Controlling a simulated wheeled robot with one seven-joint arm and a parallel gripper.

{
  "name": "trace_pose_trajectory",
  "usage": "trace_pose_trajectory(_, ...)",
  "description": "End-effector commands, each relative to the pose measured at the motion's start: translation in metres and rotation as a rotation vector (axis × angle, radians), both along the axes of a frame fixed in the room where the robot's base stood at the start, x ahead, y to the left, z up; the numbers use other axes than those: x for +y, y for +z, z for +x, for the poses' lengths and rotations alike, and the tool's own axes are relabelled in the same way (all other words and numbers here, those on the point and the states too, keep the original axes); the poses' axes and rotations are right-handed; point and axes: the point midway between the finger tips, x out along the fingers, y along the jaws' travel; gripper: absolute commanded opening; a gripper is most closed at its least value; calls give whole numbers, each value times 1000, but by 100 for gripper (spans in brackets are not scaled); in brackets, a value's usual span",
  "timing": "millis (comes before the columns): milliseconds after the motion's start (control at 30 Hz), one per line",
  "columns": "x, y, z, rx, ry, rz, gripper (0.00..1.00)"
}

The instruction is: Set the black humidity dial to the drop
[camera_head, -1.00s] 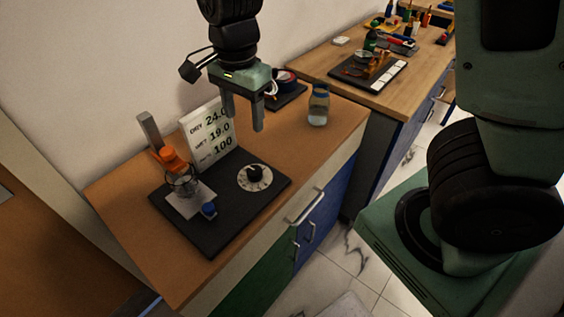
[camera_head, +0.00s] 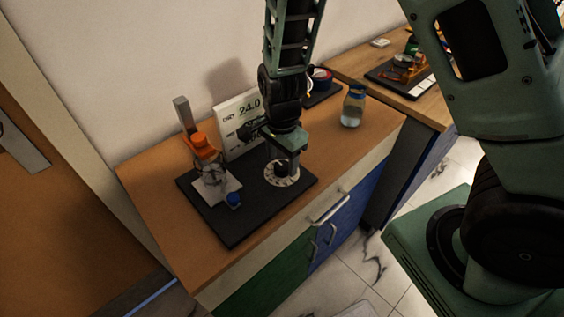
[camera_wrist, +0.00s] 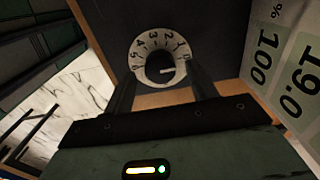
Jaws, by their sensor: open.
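The humidity dial (camera_head: 283,180) is a white ring on a black board, with a black knob (camera_wrist: 160,66) at its centre. In the wrist view, numbers run around the ring (camera_wrist: 154,36), and a mark at its right end is too small to read surely. The knob's white pointer line points right, just below that mark. My gripper (camera_wrist: 163,82) is open, pointing down over the dial, its fingers on either side of the knob. In the head view my gripper (camera_head: 284,166) partly covers the knob; I cannot tell whether a finger touches it.
On the black board (camera_head: 235,228) are an orange-topped glass device (camera_head: 205,150) and a blue knob (camera_head: 233,200). A white display panel (camera_head: 233,110) stands close behind my gripper, partly hidden. A glass jar (camera_head: 352,106) stands at the back right. The counter's front strip is clear.

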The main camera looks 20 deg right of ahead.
Motion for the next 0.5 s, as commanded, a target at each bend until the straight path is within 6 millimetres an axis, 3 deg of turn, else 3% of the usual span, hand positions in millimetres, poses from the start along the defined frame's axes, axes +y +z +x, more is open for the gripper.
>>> trace_pose_trajectory(200, 0, -16, 0, -1, -1, 0, 57)
trace_pose_trajectory(500, 0, -17, 0, -2, -1, 1, 55)
